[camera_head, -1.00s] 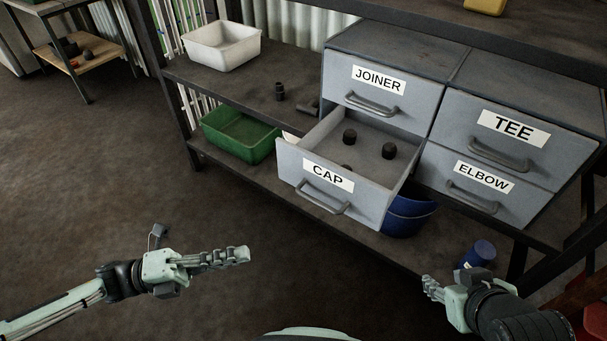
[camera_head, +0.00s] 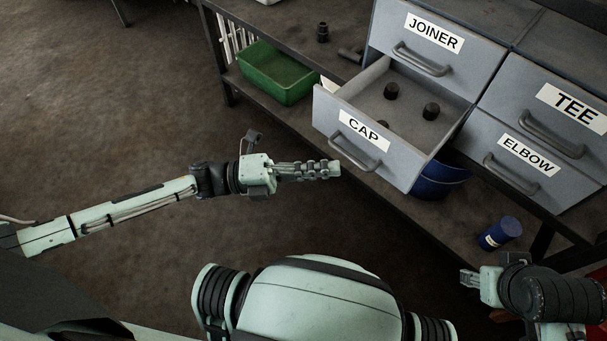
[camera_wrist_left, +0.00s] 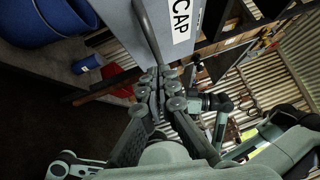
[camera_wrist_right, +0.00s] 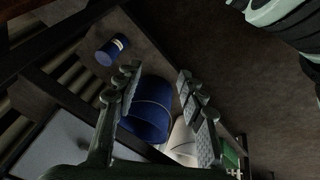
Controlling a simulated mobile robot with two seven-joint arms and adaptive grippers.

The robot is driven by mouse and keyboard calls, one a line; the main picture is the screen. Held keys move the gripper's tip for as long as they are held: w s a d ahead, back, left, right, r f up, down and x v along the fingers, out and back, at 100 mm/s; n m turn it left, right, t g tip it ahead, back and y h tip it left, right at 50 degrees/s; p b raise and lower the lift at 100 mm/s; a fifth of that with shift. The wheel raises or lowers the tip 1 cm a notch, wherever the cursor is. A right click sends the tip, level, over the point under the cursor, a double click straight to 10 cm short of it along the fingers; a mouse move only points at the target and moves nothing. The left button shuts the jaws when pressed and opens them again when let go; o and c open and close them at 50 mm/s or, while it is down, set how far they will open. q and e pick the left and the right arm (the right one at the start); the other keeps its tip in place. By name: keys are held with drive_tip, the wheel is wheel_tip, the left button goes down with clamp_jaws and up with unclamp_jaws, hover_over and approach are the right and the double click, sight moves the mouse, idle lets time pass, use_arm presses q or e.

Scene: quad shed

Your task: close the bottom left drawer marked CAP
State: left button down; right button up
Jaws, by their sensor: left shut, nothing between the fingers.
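The grey CAP drawer (camera_head: 362,140) is pulled out at the bottom left of the drawer cabinet. Several dark caps (camera_head: 431,111) lie inside it. Its bar handle (camera_head: 350,152) is on the front; the drawer front and handle also show in the left wrist view (camera_wrist_left: 150,32). My left gripper (camera_head: 334,168) is shut and empty, its fingertips close to the handle's lower left end; I cannot tell whether they touch. My right gripper (camera_head: 466,277) is at the lower right, away from the drawer; in the right wrist view its fingers (camera_wrist_right: 160,85) are spread and empty.
The JOINER (camera_head: 434,38), TEE (camera_head: 558,105) and ELBOW (camera_head: 520,160) drawers are shut. A green bin (camera_head: 278,75), a blue bucket (camera_head: 440,180) and a blue can (camera_head: 500,233) are on the lower shelf. The floor at left is clear.

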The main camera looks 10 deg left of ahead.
sight(346, 141)
use_arm(q)
drive_tip(key=shift+w+d+r, duration=0.1)
drive_tip(key=shift+w+d, duration=0.2)
drive_tip(key=shift+w, duration=0.25)
use_arm(e)
drive_tip(key=shift+s+d, duration=0.15)
drive_tip(key=shift+s, duration=0.05)
